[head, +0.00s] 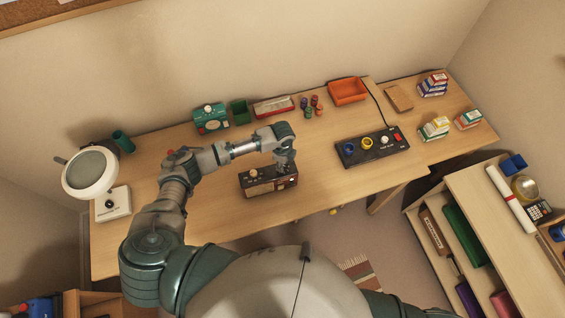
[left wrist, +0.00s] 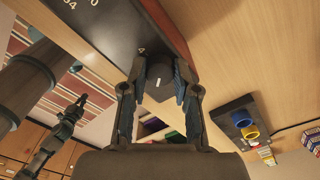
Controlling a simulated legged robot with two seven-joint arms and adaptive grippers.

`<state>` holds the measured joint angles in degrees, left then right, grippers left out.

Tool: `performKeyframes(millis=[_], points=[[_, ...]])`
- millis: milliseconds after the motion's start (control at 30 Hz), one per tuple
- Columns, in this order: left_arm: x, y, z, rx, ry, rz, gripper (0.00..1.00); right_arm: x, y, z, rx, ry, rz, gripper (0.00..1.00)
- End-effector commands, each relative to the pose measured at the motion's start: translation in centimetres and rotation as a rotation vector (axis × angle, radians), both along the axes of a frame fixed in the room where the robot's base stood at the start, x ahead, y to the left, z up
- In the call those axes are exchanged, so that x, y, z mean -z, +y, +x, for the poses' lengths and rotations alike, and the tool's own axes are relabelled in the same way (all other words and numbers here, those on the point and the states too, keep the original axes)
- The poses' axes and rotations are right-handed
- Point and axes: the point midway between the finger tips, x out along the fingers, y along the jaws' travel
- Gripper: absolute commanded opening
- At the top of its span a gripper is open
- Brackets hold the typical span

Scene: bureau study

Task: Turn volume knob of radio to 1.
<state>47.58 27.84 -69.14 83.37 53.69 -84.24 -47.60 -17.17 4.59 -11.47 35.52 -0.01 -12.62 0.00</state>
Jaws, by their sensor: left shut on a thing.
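The radio (head: 256,188) is a brown box with a dark front, standing on the desk near its front edge. In the left wrist view the radio's front (left wrist: 108,30) shows white dial numbers. My left gripper (head: 284,164) is at the radio's right end in the head view. In the left wrist view my left gripper (left wrist: 160,84) has its fingers shut on both sides of a dark round knob (left wrist: 159,72) with a short white pointer line. A small white mark shows beside the knob; I cannot read it for certain. A dark gripper-like part of mine shows at lower left.
A black panel (head: 352,159) with blue, yellow and white round parts stands right of the radio. A lamp (head: 90,172) is at far left. A green box (head: 211,119), small colored cylinders and an orange tray (head: 347,92) line the back.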

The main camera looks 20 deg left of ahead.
Motion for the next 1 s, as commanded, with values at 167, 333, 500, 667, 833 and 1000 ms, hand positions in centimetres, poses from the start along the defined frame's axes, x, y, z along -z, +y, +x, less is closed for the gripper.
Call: performKeyframes(millis=[167, 333, 500, 667, 833, 1000], points=[[0.1, 0.0, 0.0, 0.0, -0.001, 0.001, 0.0, 0.0, 0.0, 0.0, 0.0, 0.0, 0.0, 0.0], [0.1, 0.0, 0.0, -0.001, -0.001, 0.001, 0.37, 0.0, 0.0, 0.0, 0.0, 0.0, 0.0, 0.0], [0.0, 0.0, 0.0, -0.001, -0.001, 0.001, 0.55, 0.0, 0.0, 0.0, 0.0, 0.0, 0.0, 0.0], [0.0, 0.0, 0.0, 0.0, -0.001, 0.0, 0.55, 0.0, -0.1, 0.0, 0.0, 0.0, -0.001, 0.0], [-1.1, 0.0, 0.1, 0.0, -0.004, -0.002, 0.55, 0.0, -0.2, -0.1, 0.0, -0.001, -0.002, 0.0], [-4.5, 0.0, 0.2, 0.0, -0.005, -0.003, 0.55, 0.0, -0.1, -0.1, 0.0, -0.001, -0.001, 0.0]])
